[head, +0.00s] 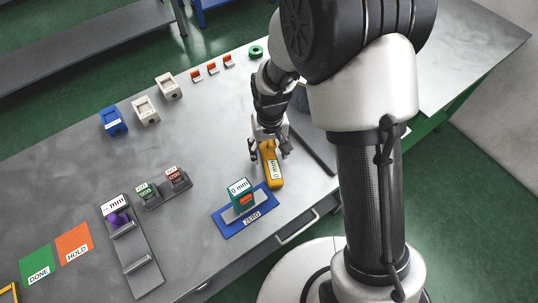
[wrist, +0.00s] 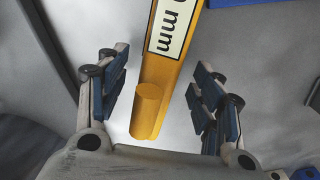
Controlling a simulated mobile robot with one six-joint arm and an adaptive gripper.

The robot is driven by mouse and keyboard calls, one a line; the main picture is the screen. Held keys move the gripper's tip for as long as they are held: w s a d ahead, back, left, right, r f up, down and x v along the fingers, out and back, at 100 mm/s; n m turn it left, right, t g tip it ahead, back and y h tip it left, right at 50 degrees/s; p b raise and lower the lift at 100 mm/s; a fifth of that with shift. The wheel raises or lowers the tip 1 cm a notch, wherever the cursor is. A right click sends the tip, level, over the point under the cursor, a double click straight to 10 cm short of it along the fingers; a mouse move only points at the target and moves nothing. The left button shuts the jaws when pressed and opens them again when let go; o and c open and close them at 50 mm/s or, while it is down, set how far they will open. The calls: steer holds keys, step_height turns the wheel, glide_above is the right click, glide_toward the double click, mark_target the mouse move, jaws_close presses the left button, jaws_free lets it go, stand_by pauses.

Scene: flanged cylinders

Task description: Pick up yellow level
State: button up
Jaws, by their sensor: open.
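The yellow level (head: 271,170) is a small yellow bar with a white "0 mm" label, lying on the grey table at the right of the blue ZERO plate. In the wrist view the yellow level (wrist: 150,95) runs between the two fingers, its near end with a round yellow knob close to the palm. My gripper (head: 270,143) is over the far end of the level in the head view. Its fingers also show in the wrist view (wrist: 160,92), open on either side of the level with a gap at each side.
The blue ZERO plate (head: 262,221) bears a teal block labelled "0 mm" (head: 240,193), close left of the level. A dark grey tray or panel (head: 318,146) lies to the right. A grey rack (head: 146,277), green DONE (head: 38,258) and orange HOLD mats (head: 74,243) are farther left.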

steer(key=shift+f, duration=0.7)
steer(key=shift+c, duration=0.2)
steer(key=shift+r, duration=0.1)
jaws_close()
steer(key=shift+r, duration=0.1)
